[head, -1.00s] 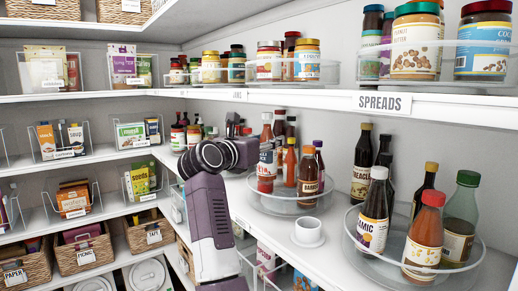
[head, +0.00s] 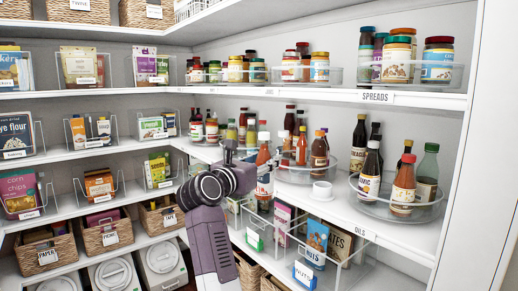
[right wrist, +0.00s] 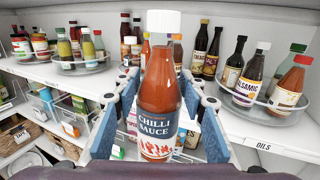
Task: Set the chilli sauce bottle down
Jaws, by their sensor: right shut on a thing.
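The chilli sauce bottle (right wrist: 159,105) has red-orange sauce, a white cap and a dark label. In the right wrist view it stands upright between the two fingers of my right gripper (right wrist: 159,80), which is shut on it. In the head view my right gripper (head: 249,172) is at the middle, beside the bottle (head: 264,178). The bottle is near the front edge of the oils shelf (head: 345,208); I cannot tell whether its base touches anything. My left gripper is not in view.
A turntable (head: 372,206) with several oil and vinegar bottles stands at the right of the shelf. Another turntable (head: 300,177) with sauce bottles is behind. Clear bins with packets (head: 316,240) are below.

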